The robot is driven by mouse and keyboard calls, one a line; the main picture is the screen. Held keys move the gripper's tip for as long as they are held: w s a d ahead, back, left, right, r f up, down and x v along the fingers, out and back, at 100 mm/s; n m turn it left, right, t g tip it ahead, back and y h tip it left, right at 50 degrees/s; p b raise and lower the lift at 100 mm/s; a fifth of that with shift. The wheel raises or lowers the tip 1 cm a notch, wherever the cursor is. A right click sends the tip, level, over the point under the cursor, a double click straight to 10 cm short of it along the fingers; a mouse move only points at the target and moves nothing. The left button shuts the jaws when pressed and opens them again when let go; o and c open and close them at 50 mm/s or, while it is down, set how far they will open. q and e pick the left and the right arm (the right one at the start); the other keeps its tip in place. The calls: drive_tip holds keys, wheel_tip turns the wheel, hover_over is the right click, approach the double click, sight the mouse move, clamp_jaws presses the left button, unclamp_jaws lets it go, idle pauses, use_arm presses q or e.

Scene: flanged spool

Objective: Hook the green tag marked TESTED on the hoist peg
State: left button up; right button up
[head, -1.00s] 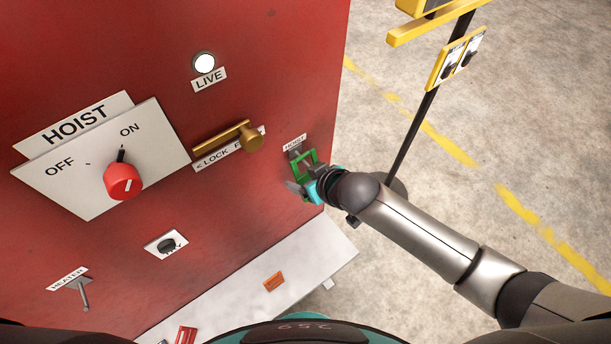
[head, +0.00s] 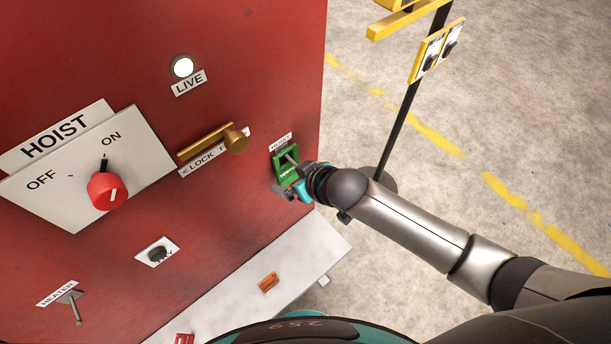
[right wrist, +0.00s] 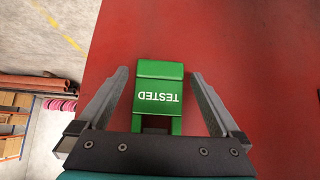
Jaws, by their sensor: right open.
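The green tag (head: 287,174) marked TESTED is at the small peg (head: 291,156) under the HOIST label on the red panel. The peg appears to pass through the opening in the upper part of the tag, so the tag looks hung on it. My right gripper (head: 287,190) is open just at the tag's lower part. In the right wrist view the green tag (right wrist: 158,85) lies between the spread fingers of the right gripper (right wrist: 159,76), with a gap on each side and its lettering upside down. The peg cannot be made out there. My left gripper is out of view.
The red panel (head: 240,60) carries a HOIST switch (head: 107,190), a brass lock lever (head: 215,143), a LIVE lamp (head: 182,67) and a HEATER peg (head: 73,305). An orange tag (head: 268,282) lies on the pale shelf (head: 225,300). A yellow stand (head: 437,50) is on the right.

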drive_tip(key=p+v, duration=0.1)
drive_tip(key=v, duration=1.4)
drive_tip(key=shift+f, duration=0.1)
